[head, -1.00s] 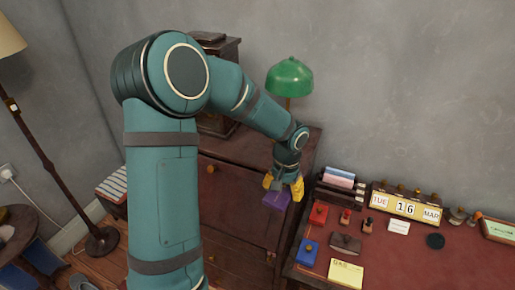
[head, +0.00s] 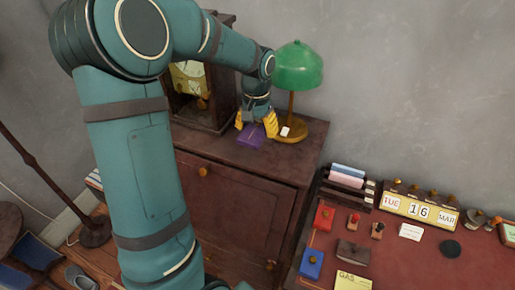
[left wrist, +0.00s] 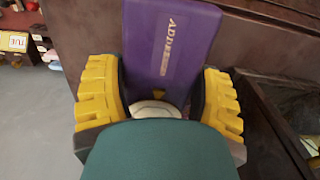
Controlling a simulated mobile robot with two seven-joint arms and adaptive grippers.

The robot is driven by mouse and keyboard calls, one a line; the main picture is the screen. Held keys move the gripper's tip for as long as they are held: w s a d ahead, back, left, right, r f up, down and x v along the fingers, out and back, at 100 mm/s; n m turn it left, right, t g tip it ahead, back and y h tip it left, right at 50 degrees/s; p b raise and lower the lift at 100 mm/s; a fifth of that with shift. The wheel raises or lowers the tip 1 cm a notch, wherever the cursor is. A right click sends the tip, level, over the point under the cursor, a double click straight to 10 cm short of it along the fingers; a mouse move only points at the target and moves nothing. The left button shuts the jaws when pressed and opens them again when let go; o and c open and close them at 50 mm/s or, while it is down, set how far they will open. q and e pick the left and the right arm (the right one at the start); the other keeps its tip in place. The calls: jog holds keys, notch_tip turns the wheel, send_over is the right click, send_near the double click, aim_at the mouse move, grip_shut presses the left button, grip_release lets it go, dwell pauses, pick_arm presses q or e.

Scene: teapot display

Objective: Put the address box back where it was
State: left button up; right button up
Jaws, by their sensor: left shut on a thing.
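The address box (head: 250,136) is purple, and its lettering "ADDRE..." shows in the left wrist view (left wrist: 168,45). My left gripper (head: 256,125) has yellow fingers and is shut on the box. In the left wrist view its fingers (left wrist: 161,98) stand on either side of the box's near end. The box is over the top of the dark wooden cabinet (head: 290,160), in front of the clock case and left of the lamp. I cannot tell whether it touches the cabinet top. My right gripper is not in view.
A green-shaded lamp (head: 298,66) stands close to the right of my left gripper. A dark clock case (head: 217,115) stands at the left back of the cabinet. A red-topped desk (head: 400,262) with a calendar (head: 419,208) and stamps is at the right. The cabinet's front right top is bare.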

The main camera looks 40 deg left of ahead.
pick_arm(q)
send_over(257, 157)
notch_tip(257, 157, down, 5)
jog(key=shift+r, duration=0.1)
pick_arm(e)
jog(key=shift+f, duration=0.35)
pick_arm(q)
jog(key=shift+a+f+b, duration=0.1)
jog(key=shift+f+b, duration=0.4)
jog(key=shift+f, duration=1.75)
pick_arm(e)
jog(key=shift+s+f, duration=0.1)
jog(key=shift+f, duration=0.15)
pick_arm(q)
jog(key=shift+f, duration=0.15)
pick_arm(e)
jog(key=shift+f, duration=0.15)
pick_arm(q)
jog(key=o, duration=1.3)
jog(key=shift+c, duration=0.2)
